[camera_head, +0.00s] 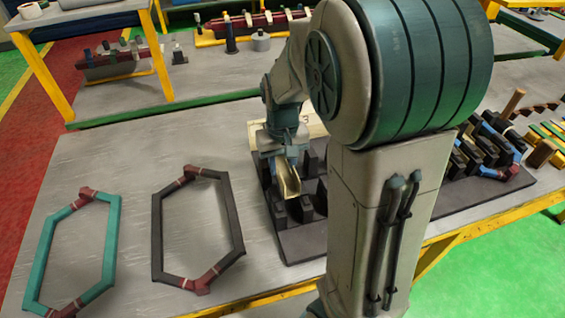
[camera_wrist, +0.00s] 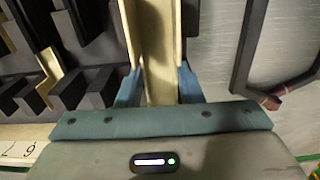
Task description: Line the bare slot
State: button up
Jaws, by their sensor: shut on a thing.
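My gripper (camera_head: 287,160) is shut on a tan, channel-shaped slot liner (camera_head: 288,184), which points down over the left part of the dark stator block (camera_head: 300,245). In the wrist view my gripper (camera_wrist: 159,82) has a blue-grey finger on each side of the liner (camera_wrist: 160,45). The liner runs up out of the top of that picture. Black teeth (camera_wrist: 90,20) of the stator stand to the left of it, with a tan liner (camera_wrist: 48,72) among them. I cannot tell from these views which slot is bare, as my arm hides the block's middle.
A black hexagonal coil (camera_head: 157,235) and a teal one (camera_head: 112,245) lie on the grey table, left of the stator. A cream numbered strip (camera_wrist: 22,152) runs along the block. A blue coil (camera_head: 487,171) sits at the stator's right part. Bare table lies around the coils.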

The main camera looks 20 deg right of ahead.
jog(key=shift+f, duration=0.25)
jog(key=shift+s+f+b, duration=0.1)
jog(key=shift+f+b, duration=2.75)
jog(key=shift+f, duration=0.5)
jog(key=shift+f+b, duration=0.5)
jog(key=shift+f, duration=0.15)
jog(key=o, duration=0.9)
jog(key=shift+c, duration=0.2)
jog(key=shift+r, duration=0.15)
jog(key=shift+r+p, duration=0.65)
jog(key=shift+r, duration=0.1)
